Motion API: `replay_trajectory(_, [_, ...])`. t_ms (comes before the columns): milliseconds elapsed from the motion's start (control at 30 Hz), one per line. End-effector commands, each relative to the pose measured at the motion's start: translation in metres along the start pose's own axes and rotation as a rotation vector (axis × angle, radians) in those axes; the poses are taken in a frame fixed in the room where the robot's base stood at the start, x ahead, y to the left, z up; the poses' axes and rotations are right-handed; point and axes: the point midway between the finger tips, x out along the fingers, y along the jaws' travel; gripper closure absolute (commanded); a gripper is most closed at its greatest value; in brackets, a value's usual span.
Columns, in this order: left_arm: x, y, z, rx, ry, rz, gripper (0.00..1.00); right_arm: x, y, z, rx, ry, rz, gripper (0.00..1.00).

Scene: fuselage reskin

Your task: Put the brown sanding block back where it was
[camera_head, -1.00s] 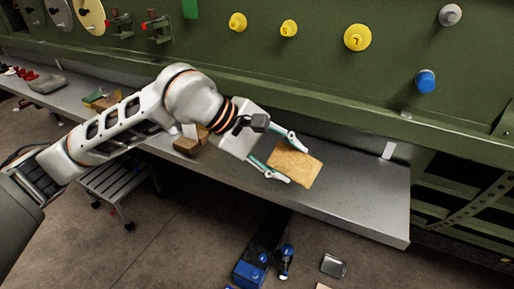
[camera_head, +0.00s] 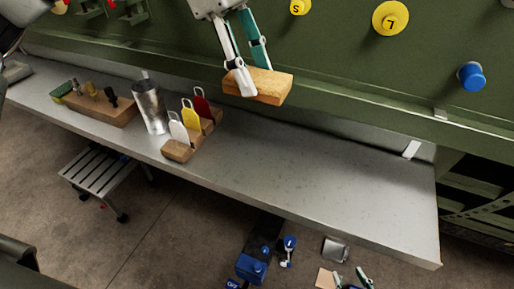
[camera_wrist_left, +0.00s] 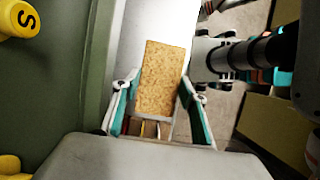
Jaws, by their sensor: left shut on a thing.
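The brown sanding block (camera_head: 265,87) is a tan, speckled rectangular block. My left gripper (camera_head: 243,80) is shut on it and holds it above the grey bench, in front of the green panel. In the left wrist view the block (camera_wrist_left: 161,78) lies lengthwise between and beyond the two teal-padded fingers (camera_wrist_left: 158,112). Fingertips of my right gripper (camera_head: 352,279) show at the bottom edge of the head view, apart, with nothing seen between them.
The grey bench (camera_head: 330,185) is clear on its right half. On its left stand a wooden holder with white, yellow and red spreaders (camera_head: 178,151), a metal cup (camera_head: 150,108), a wooden tool block (camera_head: 105,110) and a green-yellow sponge (camera_head: 61,91). A step stool (camera_head: 100,170) stands below.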

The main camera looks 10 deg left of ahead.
Motion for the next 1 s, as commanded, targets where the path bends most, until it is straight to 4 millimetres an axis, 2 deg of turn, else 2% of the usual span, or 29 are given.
replay_trajectory(500, [0.113, -0.001, -0.047, 0.001, -0.001, -0.005, 0.81, 0.001, -0.002, 0.009, 0.000, -0.011, -0.002, 0.60])
replay_trajectory(633, [0.131, 0.000, -0.054, 0.001, 0.000, -0.002, 0.81, 0.001, -0.001, 0.008, 0.000, -0.011, -0.002, 0.60])
replay_trajectory(867, [0.143, 0.000, -0.059, 0.001, -0.001, -0.001, 0.81, 0.000, -0.001, 0.006, -0.001, -0.008, -0.002, 0.60])
replay_trajectory(1000, [0.161, 0.000, -0.066, 0.000, -0.001, -0.002, 0.81, 0.000, -0.001, 0.005, -0.001, -0.005, -0.001, 0.60])
